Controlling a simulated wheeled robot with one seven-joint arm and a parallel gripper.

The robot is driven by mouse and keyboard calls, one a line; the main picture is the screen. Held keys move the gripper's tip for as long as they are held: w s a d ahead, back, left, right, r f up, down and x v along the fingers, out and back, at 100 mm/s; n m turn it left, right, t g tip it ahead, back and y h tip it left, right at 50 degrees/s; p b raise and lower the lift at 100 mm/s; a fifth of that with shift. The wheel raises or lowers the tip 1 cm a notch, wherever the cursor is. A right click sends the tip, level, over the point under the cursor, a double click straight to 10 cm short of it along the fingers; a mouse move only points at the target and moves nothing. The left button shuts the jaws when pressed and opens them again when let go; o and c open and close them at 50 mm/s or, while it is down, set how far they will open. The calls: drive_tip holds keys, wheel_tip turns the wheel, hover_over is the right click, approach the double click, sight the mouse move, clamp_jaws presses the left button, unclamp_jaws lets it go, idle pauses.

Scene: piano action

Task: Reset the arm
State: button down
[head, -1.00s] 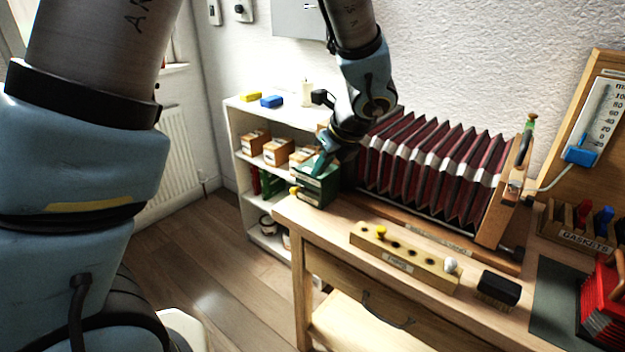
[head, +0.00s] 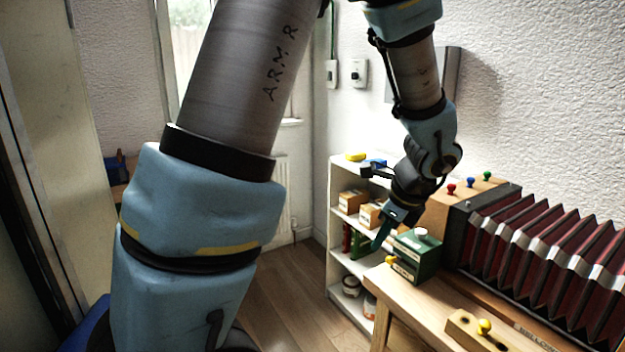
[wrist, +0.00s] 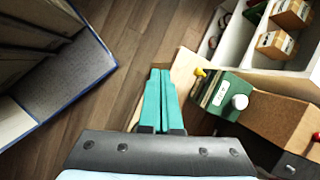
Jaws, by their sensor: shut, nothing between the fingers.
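My gripper (head: 382,240) hangs in the air by the left end of the workbench, just left of the green box (head: 418,256). In the wrist view the two teal fingers of my gripper (wrist: 160,73) lie side by side, shut, with nothing between them. The green box has a white round knob on top and a yellow knob on its side. It also shows in the wrist view (wrist: 222,92), right of the fingers and apart from them.
The bellows (head: 555,245) stand on the workbench (head: 400,296), with a peg block (head: 468,333) in front. A white shelf (head: 345,262) with wooden boxes stands behind my gripper. In the wrist view a blue-edged grey panel (wrist: 65,80) lies left; bare floor (wrist: 125,45) is between.

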drive_tip(key=s+a+n+g+h, duration=0.1)
drive_tip(key=s+a+n, duration=0.1)
drive_tip(key=a+n, duration=0.9)
drive_tip(key=s+a+n+g+h, duration=0.1)
drive_tip(key=s+a+n, duration=0.1)
drive_tip(key=a+n, duration=0.9)
drive_tip(key=n, duration=0.2)
drive_tip(key=shift+a+n, duration=0.15)
drive_tip(key=shift+n, duration=0.25)
